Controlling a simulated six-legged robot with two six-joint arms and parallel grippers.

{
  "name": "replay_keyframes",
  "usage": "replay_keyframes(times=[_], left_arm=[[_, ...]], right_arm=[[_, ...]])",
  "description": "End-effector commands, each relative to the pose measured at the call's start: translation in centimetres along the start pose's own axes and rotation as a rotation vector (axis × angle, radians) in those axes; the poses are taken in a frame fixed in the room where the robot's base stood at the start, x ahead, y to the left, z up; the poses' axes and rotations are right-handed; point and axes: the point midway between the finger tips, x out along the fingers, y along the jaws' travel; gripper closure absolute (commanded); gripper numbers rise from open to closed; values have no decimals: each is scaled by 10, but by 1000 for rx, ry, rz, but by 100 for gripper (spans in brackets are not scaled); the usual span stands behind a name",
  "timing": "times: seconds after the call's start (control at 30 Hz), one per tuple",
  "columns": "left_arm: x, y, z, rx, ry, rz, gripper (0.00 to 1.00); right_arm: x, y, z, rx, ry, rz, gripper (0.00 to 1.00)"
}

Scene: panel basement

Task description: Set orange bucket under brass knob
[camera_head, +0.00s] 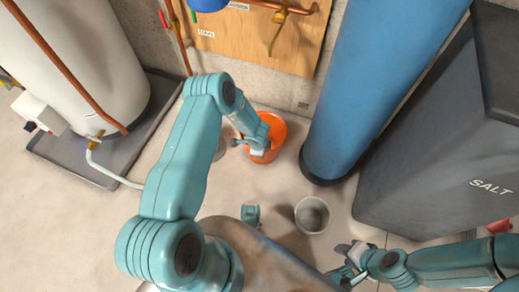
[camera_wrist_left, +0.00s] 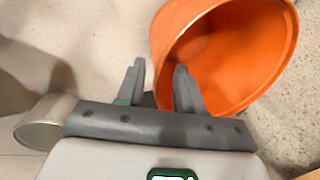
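The orange bucket (camera_head: 279,132) stands on the floor near the back wall, left of the blue cylinder. In the left wrist view the bucket (camera_wrist_left: 275,45) fills the upper right, its mouth facing the camera. My left gripper (camera_head: 258,148) is at the bucket's near left side. In the wrist view its two fingers (camera_wrist_left: 160,82) are apart, with the bucket's left rim between them; contact cannot be told. A brass fitting (camera_head: 280,17) with a hanging spout is on the wooden board, above and behind the bucket. My right gripper (camera_head: 342,262) is open and empty at lower right.
A grey bucket (camera_head: 312,215) stands nearer me. A metal can, partly hidden by my left arm, shows in the wrist view (camera_wrist_left: 42,128). The blue cylinder (camera_head: 340,140) and dark salt bin (camera_head: 440,150) block the right. A white tank stands in a tray (camera_head: 150,120) at left.

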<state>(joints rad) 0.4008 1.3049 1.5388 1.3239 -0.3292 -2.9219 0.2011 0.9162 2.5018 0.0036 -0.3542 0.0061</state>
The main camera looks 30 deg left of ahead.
Motion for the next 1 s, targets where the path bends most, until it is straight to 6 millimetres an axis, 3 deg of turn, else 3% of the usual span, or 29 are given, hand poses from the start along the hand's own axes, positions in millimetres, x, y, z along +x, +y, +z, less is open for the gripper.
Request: replay_keyframes(times=[0.03, 0.23, 0.57, 0.77, 1.0], left_arm=[[-20, -3, 0, 1, 0, -1, 64], [-63, -2, 0, 0, -1, -1, 64], [-90, 8, -5, -59, 10, 6, 64], [-115, 52, -27, -354, 71, 50, 64], [-161, 124, -53, -801, 136, 205, 64]], right_arm=[[-11, -5, 1, -4, -3, 0, 60], [-26, -14, 6, -18, -15, -2, 60], [-32, -18, 9, -26, -23, -3, 60], [-31, -18, 9, -26, -23, -3, 60], [-31, -18, 9, -25, -22, -3, 60]])
